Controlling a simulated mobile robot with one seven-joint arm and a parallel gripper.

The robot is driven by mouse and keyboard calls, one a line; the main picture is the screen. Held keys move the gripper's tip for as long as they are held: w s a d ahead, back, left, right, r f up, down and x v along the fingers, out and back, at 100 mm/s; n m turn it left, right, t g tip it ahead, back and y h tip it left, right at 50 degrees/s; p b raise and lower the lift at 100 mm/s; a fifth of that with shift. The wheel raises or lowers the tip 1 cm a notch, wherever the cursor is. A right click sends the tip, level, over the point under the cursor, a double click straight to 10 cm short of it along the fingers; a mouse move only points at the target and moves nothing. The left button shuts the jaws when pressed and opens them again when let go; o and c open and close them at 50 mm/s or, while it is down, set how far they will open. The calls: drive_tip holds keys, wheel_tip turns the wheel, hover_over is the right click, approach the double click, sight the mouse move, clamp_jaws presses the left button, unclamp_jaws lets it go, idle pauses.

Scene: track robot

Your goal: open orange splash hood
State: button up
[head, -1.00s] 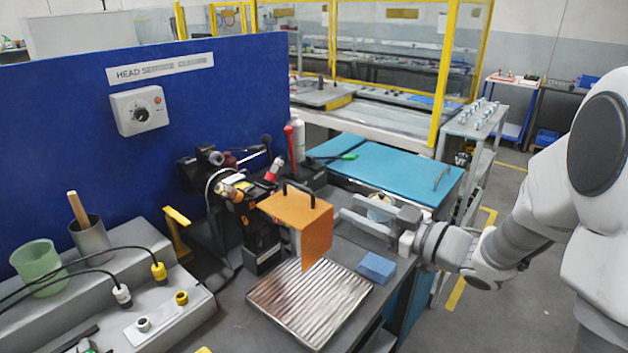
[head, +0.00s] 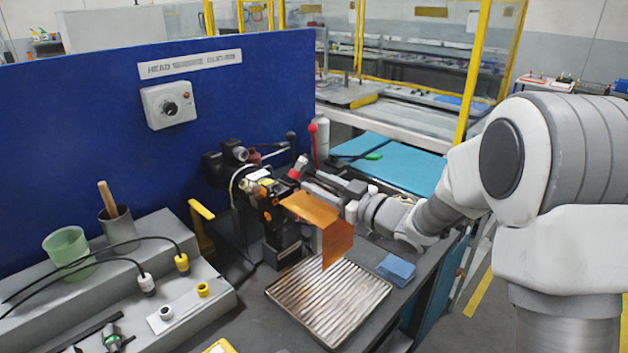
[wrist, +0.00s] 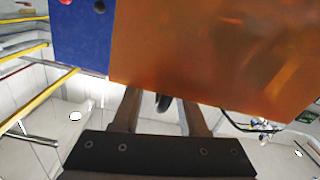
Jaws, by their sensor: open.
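The orange splash hood (head: 338,243) is a bent translucent panel on the dark machine head, with its front flap hanging down over the ribbed tray. My gripper (head: 312,184) is just behind the hood's top edge, coming in from the right, fingers pointing left. In the wrist view the orange hood (wrist: 215,55) fills the upper part. My open gripper (wrist: 162,108) shows below it, and a small dark piece, apparently the hood's black handle (wrist: 163,102), shows between the fingers. I cannot tell whether the fingers touch it.
The ribbed metal tray (head: 328,302) lies below the hood, with a blue block (head: 396,269) to its right. A red-knobbed lever (head: 313,140) stands behind my gripper. The blue panel (head: 80,120) closes off the left back. A teal lid (head: 405,165) lies behind my arm.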

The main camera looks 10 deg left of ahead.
drive_tip(key=shift+x, duration=0.9)
drive_tip(key=shift+c, duration=0.3)
clamp_jaws()
idle(0.6)
